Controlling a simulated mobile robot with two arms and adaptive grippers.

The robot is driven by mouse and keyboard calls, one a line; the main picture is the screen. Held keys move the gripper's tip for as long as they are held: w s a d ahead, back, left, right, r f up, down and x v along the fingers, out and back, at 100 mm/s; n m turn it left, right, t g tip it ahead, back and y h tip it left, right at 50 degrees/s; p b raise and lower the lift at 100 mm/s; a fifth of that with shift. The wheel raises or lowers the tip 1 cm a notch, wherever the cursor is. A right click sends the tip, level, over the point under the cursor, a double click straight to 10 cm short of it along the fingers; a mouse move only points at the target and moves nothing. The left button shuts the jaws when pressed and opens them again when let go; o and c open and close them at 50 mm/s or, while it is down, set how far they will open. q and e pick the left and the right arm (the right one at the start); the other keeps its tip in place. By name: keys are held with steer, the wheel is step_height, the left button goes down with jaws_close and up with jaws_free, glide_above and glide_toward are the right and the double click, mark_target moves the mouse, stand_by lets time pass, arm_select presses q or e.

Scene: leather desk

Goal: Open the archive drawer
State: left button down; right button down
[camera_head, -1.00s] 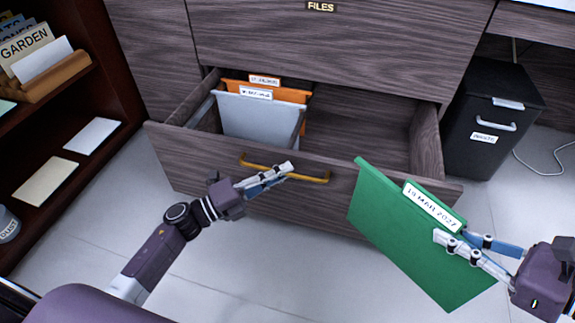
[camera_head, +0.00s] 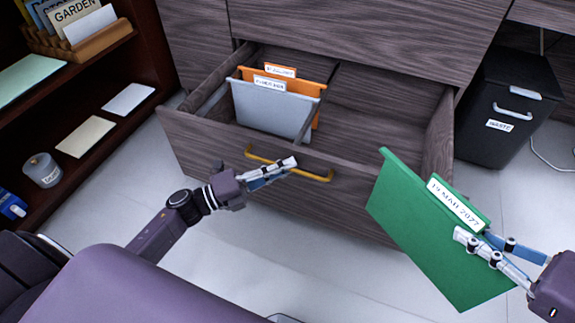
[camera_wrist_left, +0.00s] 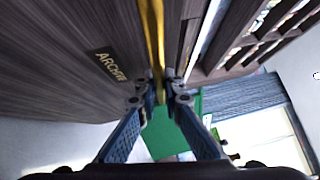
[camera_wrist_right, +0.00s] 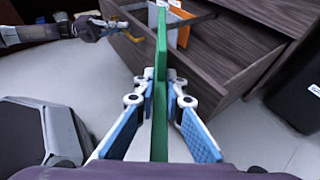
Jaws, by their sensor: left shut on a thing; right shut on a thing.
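The archive drawer (camera_head: 200,140) is a dark wood drawer, pulled well out of the cabinet. Its gold label (camera_wrist_left: 112,65) shows in the left wrist view. My left gripper (camera_head: 287,165) is shut on its yellow bar handle (camera_head: 256,156), which also runs between the fingertips in the left wrist view (camera_wrist_left: 154,38). Inside the drawer's left part hang a grey folder (camera_head: 268,108) and an orange folder (camera_head: 312,86); the right part is bare. My right gripper (camera_head: 473,237) is shut on a green folder (camera_head: 415,215) with a date label, held upright in front of the drawer's right end.
A black waste bin (camera_head: 490,120) stands right of the drawer. A dark shelf (camera_head: 100,148) with cards, a candle jar (camera_head: 42,170) and a wooden file holder (camera_head: 88,40) stands at the left. Pale floor (camera_head: 300,245) is free in front of the drawer.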

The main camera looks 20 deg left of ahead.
arm_select(q)
steer(key=shift+a, duration=0.1)
steer(key=c, duration=2.3)
jaws_free()
steer(key=shift+c, duration=0.2)
steer(key=v, duration=1.2)
steer(key=shift+f, duration=0.1)
